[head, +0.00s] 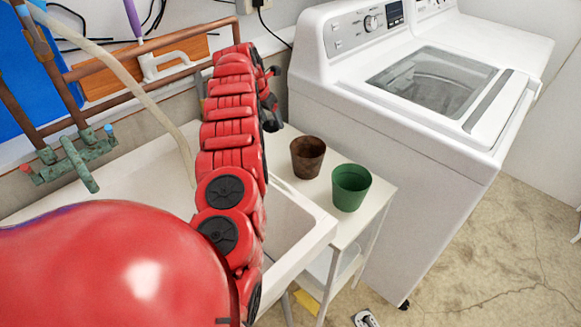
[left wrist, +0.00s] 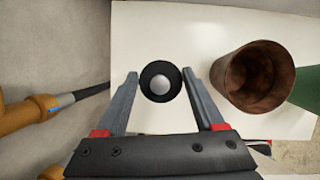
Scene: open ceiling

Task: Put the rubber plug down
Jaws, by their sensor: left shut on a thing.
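The rubber plug (left wrist: 160,82) shows in the left wrist view as a black round piece with a pale grey centre. It lies between the two grey fingers of my left gripper (left wrist: 161,76), which is shut on it, over the white tabletop (left wrist: 150,25). In the head view my left gripper (head: 270,98) is a dark shape at the far end of the red arm, mostly hidden behind it. The plug cannot be made out there. The gap between plug and tabletop cannot be judged. My right gripper is not in view.
A brown pot (head: 307,157) and a green pot (head: 351,187) stand on the white side table (head: 326,198). The brown pot is right of my left gripper in the wrist view. A white washer (head: 400,150) stands behind; a sink (head: 297,232) is nearer.

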